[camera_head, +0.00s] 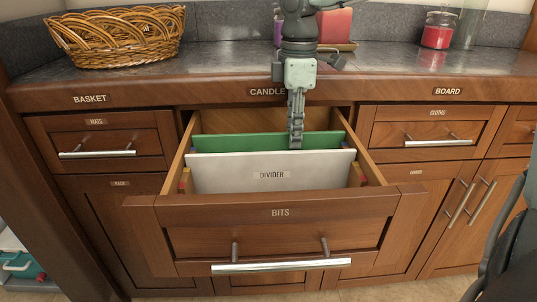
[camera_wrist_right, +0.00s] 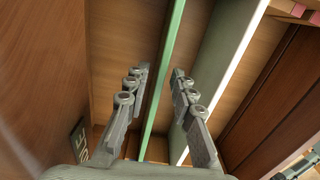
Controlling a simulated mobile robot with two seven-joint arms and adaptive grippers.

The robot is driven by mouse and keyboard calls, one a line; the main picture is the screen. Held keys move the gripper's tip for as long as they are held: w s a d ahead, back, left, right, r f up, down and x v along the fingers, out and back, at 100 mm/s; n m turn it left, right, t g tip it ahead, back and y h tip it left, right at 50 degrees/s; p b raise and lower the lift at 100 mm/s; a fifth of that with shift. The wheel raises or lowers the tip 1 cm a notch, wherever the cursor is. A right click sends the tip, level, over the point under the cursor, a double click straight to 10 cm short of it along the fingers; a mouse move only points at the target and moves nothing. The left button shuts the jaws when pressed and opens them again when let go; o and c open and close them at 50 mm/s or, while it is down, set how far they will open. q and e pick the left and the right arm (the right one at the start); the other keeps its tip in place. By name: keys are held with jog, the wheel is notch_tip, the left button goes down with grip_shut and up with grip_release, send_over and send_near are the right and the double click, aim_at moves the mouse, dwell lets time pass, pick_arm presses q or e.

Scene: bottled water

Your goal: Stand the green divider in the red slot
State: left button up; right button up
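The green divider (camera_head: 240,142) stands upright across the open drawer, behind a white divider (camera_head: 230,176) labelled DIVIDER. Small red and yellow pieces sit on the drawer's side walls, at the left (camera_head: 186,178) and right (camera_head: 358,174) ends of the white divider; these look like slot holders. My right gripper (camera_head: 296,143) points down at the green divider's top edge. In the right wrist view, its two fingers (camera_wrist_right: 157,100) are apart, one on each side of the green divider (camera_wrist_right: 165,85), with gaps showing. My left gripper is not in view.
The drawer front labelled BITS (camera_head: 290,213) is pulled out below the counter. A wicker basket (camera_head: 118,38) stands on the counter at the left. A pink candle (camera_head: 335,26) on a tray and a red jar candle (camera_head: 438,32) stand at the back.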

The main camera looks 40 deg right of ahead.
grip_shut()
pick_arm(q)
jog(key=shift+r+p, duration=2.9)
jog(key=shift+p, duration=0.05)
pick_arm(e)
notch_tip(320, 180, up, 12)
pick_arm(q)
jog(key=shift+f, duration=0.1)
pick_arm(e)
jog(key=shift+s, duration=0.1)
